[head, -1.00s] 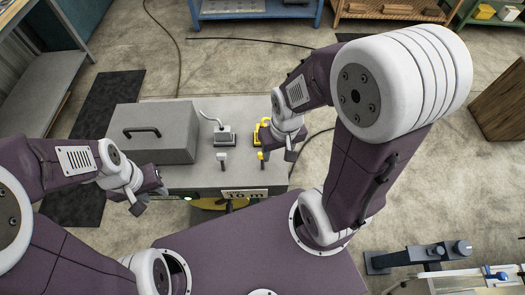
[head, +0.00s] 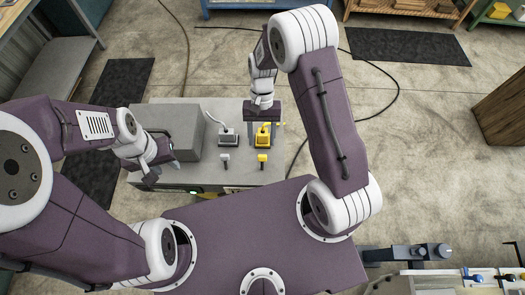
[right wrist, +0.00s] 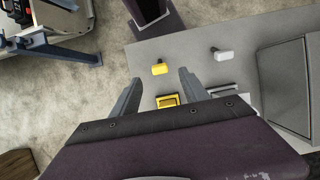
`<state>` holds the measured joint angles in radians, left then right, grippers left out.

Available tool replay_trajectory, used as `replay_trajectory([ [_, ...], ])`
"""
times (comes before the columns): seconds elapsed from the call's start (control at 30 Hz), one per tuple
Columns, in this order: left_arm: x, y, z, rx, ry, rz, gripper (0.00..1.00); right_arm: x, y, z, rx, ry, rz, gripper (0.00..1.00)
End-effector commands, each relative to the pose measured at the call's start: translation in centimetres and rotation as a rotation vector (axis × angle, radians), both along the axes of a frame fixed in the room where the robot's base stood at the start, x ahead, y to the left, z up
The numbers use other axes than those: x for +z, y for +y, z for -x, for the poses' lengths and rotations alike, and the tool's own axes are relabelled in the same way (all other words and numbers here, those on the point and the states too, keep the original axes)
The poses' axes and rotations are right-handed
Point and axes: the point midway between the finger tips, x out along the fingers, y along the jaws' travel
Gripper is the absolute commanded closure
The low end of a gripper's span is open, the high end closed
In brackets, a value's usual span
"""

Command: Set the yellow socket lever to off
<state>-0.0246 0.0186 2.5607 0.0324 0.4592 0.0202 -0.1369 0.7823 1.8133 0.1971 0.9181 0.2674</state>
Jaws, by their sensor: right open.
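The yellow socket (head: 263,141) sits on top of a grey cabinet (head: 190,175), right of a white socket (head: 228,140). In front of it stands the yellow lever (head: 262,158), a short yellow handle; it also shows in the right wrist view (right wrist: 160,69). My right gripper (head: 262,125) is open and empty, its fingers apart on either side of the yellow socket in the head view. The right wrist view shows the yellow socket (right wrist: 168,101) between the fingers, with the lever beyond them. My left gripper (head: 160,174) looks open and empty near the cabinet's left front.
A white lever (head: 224,158) stands left of the yellow one. A grey box (head: 172,135) fills the cabinet's left side. A bench (head: 460,285) with small fittings is at the lower right. The floor right of the cabinet is mostly clear, with a cable on it.

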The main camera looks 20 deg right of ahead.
Motion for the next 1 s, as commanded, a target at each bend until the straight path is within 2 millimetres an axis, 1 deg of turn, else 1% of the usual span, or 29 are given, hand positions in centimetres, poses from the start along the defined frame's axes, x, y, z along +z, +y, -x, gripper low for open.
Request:
replay_trajectory([
  [0.03,0.6,0.0,0.0,0.000,0.000,0.000,0.64,-0.6,0.1,0.6,-0.001,0.008,0.001,0.47],
  [0.1,1.1,0.0,0.0,0.000,-0.001,0.000,0.64,-2.0,0.2,1.2,0.001,0.008,0.002,0.47],
  [0.2,1.6,0.0,0.0,0.000,-0.001,0.000,0.64,-4.0,0.4,1.9,-0.001,0.006,0.001,0.47],
  [0.33,2.1,0.0,0.0,0.000,-0.001,0.000,0.64,-5.9,0.6,2.6,0.001,0.004,0.001,0.47],
  [0.4,2.2,0.0,0.0,0.000,-0.001,0.000,0.64,-6.6,0.7,2.7,-0.001,0.001,0.001,0.47],
  [0.5,2.2,0.0,0.0,0.000,-0.001,0.000,0.64,-7.0,0.7,2.9,0.000,0.001,0.001,0.47],
  [0.7,2.2,0.0,0.0,0.000,-0.001,0.000,0.64,-7.1,0.7,2.8,0.000,-0.001,0.001,0.47],
  [0.77,2.2,0.0,0.0,0.000,-0.001,0.000,0.64,-7.1,0.7,2.8,0.000,-0.001,0.001,0.64],
  [0.8,2.2,0.0,0.0,0.000,-0.001,0.000,0.64,-7.1,0.7,2.8,0.000,-0.001,0.001,0.75],
  [0.9,2.2,0.0,0.0,0.000,-0.001,0.000,0.64,-7.1,0.7,2.8,0.000,-0.001,0.001,1.00],
  [1.0,2.2,0.0,0.0,0.000,-0.001,0.000,0.64,-7.1,0.7,2.8,0.000,-0.001,0.001,1.00],
])
